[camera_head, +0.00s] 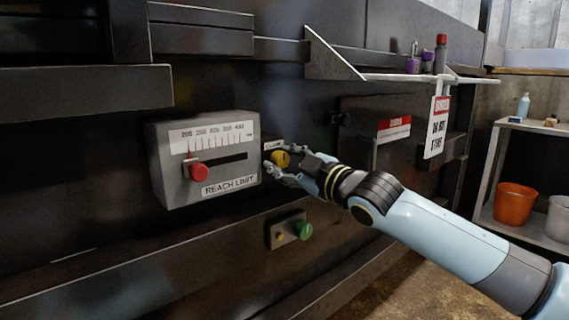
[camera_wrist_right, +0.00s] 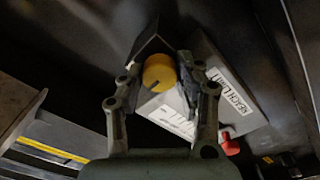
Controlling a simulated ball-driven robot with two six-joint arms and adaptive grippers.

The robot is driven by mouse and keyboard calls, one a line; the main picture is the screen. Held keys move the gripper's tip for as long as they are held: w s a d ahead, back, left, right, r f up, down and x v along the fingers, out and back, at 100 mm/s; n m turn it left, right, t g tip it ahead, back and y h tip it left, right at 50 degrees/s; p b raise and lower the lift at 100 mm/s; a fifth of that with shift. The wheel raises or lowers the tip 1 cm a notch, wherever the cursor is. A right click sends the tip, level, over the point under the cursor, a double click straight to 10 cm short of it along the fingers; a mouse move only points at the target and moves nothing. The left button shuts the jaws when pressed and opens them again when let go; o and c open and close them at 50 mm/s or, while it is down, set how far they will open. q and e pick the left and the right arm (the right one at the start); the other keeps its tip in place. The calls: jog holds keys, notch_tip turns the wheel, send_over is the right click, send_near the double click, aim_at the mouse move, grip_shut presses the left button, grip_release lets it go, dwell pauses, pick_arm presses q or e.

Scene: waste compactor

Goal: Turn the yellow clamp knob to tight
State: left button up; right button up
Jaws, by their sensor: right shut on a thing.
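The yellow clamp knob (camera_head: 281,159) sits on the dark machine wall, just right of the grey reach limit box. The small label above the knob (camera_head: 273,145) is too small to read fully. My left gripper is not in view.
The grey reach limit box (camera_head: 161,165) with a red slider knob (camera_head: 200,172) is close to the left. A green button (camera_head: 304,230) is below. A white shelf (camera_head: 385,77) with bottles juts out above my right arm. Buckets (camera_head: 513,205) stand on a rack at right.

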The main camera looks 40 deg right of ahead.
jog(key=shift+f, duration=0.1)
jog(key=o, duration=1.1)
jog(key=shift+o, duration=0.2)
jog(key=shift+s, duration=0.1)
jog(key=s, duration=1.1)
jog(key=shift+s+d+f, duration=0.2)
jog(key=shift+s+d, duration=0.2)
jog(key=shift+d, duration=0.05)
